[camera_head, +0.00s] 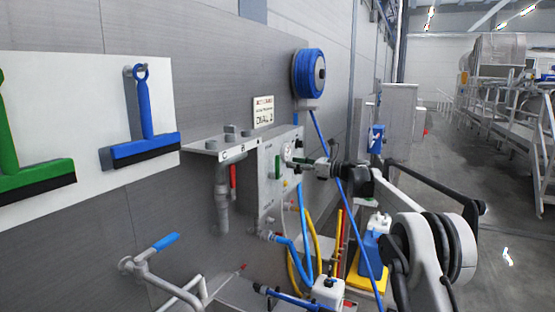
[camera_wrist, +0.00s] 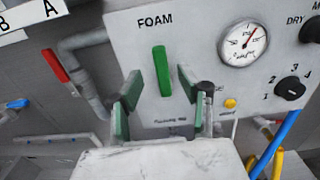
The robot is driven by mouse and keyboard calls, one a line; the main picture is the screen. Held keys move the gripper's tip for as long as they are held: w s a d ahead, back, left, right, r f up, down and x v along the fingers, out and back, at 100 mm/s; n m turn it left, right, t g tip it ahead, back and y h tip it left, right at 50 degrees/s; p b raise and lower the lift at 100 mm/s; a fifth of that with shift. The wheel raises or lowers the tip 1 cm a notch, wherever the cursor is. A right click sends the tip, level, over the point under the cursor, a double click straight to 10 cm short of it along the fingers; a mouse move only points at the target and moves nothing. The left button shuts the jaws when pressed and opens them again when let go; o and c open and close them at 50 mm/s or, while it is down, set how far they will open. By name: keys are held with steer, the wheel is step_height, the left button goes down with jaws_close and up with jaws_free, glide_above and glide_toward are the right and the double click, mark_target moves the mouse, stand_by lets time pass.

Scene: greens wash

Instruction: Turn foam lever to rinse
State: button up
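The green foam lever (camera_wrist: 162,70) is on the grey panel (camera_wrist: 200,25), just below the printed word FOAM. It stands nearly upright in the wrist view. In the head view it is a small green bar (camera_head: 278,167) on the panel's face. My gripper (camera_wrist: 157,92) is open and faces the panel, with one green-padded finger to each side of the lever's lower part in the picture. No contact with the lever shows, and the depth gap is unclear. Small print below the lever is partly hidden by my gripper. My gripper also shows in the head view (camera_head: 300,162).
A pressure gauge (camera_wrist: 243,44) and a black numbered dial (camera_wrist: 289,88) sit right of the lever. A red-handled pipe valve (camera_wrist: 54,66) is at left. Blue hose (camera_wrist: 276,146) hangs below the dial. A blue hose reel (camera_head: 308,72) is mounted above the panel.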

mark_target(279, 160)
steer(key=p+x, duration=0.1)
steer(key=x, duration=0.6)
steer(key=shift+w+a+p, duration=0.15)
steer(key=shift+a+p, duration=0.15)
steer(key=shift+p, duration=0.1)
steer(key=shift+c, duration=0.5)
jaws_close()
